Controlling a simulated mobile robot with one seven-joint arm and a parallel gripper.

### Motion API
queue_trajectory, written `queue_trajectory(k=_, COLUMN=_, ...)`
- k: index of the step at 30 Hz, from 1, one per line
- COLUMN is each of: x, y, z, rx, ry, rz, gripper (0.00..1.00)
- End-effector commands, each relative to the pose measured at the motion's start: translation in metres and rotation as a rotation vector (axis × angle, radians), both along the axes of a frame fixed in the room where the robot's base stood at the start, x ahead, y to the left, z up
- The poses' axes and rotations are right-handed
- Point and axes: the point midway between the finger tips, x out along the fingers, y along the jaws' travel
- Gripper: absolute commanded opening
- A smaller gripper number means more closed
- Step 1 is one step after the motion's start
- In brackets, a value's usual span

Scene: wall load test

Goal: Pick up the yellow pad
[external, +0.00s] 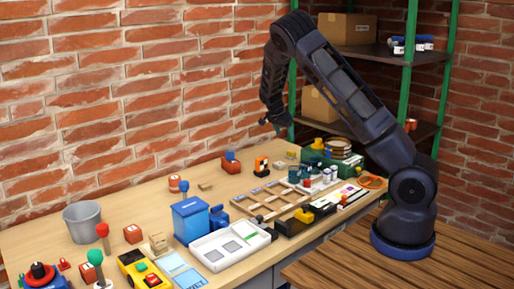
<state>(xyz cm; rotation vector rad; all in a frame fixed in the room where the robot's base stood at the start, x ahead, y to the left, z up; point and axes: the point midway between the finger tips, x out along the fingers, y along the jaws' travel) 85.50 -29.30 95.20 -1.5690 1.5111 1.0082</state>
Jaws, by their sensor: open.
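My gripper (276,126) hangs at the end of my raised arm, above the back right part of the workbench (60,235). It is open, and nothing shows between its fingers. Several yellow things are in view, all small. A yellow case (128,259) with small items on it lies at the front left. A yellow piece (304,215) sits on a black box near the front edge. Another yellow piece (318,144) is at the back right, near green items. I cannot tell which of these is the yellow pad.
A grey bucket (83,221), a blue bin (190,219), a white tray (228,246) and a wooden divided frame (268,201) stand on the bench. Small jars (306,181) crowd the right. A green-posted shelf (368,52) stands behind my arm. The bench's back left is mostly clear.

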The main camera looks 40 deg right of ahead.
Motion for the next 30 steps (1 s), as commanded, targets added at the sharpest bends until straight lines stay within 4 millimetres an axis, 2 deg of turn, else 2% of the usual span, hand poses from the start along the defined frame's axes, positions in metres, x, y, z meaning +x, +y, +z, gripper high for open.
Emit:
queue_trajectory(k=3, x=0.011, y=-0.007, z=-0.014, rx=-0.044, ry=-0.007, rz=-0.027, gripper=0.67)
queue_trajectory(k=8, x=0.019, y=-0.01, z=-0.021, rx=-0.072, ry=-0.018, rz=-0.045, gripper=0.67)
queue_trajectory(k=14, x=0.02, y=-0.017, z=-0.033, rx=-0.076, ry=-0.019, rz=-0.051, gripper=0.67)
queue_trajectory(k=22, x=0.019, y=-0.035, z=-0.065, rx=-0.075, ry=-0.018, rz=-0.05, gripper=0.67)
queue_trajectory(k=30, x=0.017, y=-0.042, z=-0.081, rx=-0.075, ry=-0.018, rz=-0.049, gripper=0.67)
